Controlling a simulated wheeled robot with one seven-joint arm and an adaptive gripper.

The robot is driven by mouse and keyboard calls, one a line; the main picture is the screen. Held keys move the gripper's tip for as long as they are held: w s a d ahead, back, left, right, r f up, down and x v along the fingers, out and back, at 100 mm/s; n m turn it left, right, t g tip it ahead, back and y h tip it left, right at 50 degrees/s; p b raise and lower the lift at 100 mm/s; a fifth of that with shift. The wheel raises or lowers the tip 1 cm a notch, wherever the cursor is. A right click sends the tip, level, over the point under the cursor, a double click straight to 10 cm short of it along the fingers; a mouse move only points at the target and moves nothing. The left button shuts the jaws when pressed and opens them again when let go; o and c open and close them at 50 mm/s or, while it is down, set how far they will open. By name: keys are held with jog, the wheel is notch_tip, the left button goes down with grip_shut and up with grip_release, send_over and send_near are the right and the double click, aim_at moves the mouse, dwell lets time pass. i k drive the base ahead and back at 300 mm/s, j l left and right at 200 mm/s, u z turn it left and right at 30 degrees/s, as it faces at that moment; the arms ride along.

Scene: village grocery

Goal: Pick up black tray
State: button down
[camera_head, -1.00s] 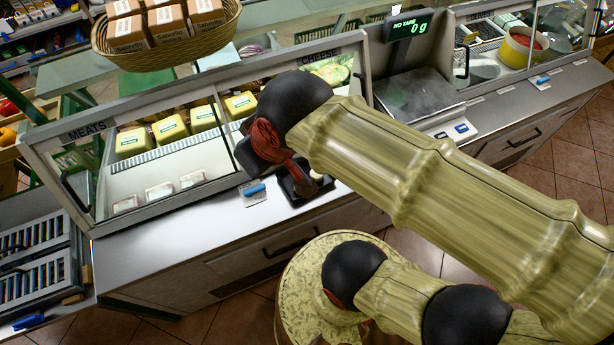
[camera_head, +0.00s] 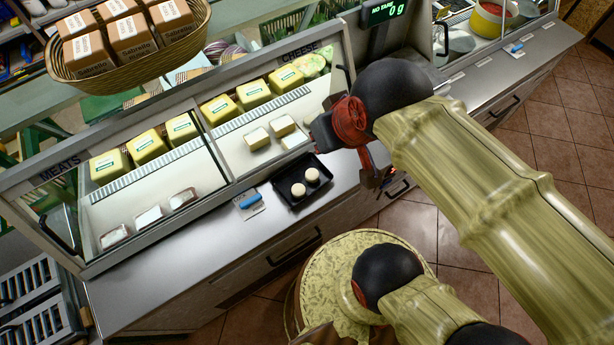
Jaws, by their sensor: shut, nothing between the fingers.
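The black tray (camera_head: 291,196) lies on the steel counter in front of the cheese case. Two round whitish items (camera_head: 306,183) sit in it. My gripper (camera_head: 383,183) hangs beside the tray, to its right and near the counter's front edge. It looks apart from the tray and holds nothing. My arm covers the counter to the right of the gripper. The fingertips are small and partly shaded.
A blue-handled item on a white card (camera_head: 250,201) lies just left of the tray. The glass case behind holds yellow cheese packs (camera_head: 218,108) and white packs. A basket of boxes (camera_head: 63,73) stands above. The counter (camera_head: 180,247) is clear at the left.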

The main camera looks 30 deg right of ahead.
aim_at(283, 182)
jog(key=z, duration=0.4)
jog(key=j+z, duration=0.2)
jog(key=z, duration=0.25)
jog(key=k+j+z, duration=0.15)
jog(key=z, duration=0.3)
jog(key=k+j+z, duration=0.1)
jog(key=z, duration=0.35)
jog(key=k+j+z, duration=0.15)
jog(key=z, duration=0.25)
jog(key=k+j+z, duration=0.15)
jog(key=k, duration=0.35)
jog(key=k+j+z, duration=0.2)
jog(key=k, duration=0.3)
jog(key=j, duration=0.1)
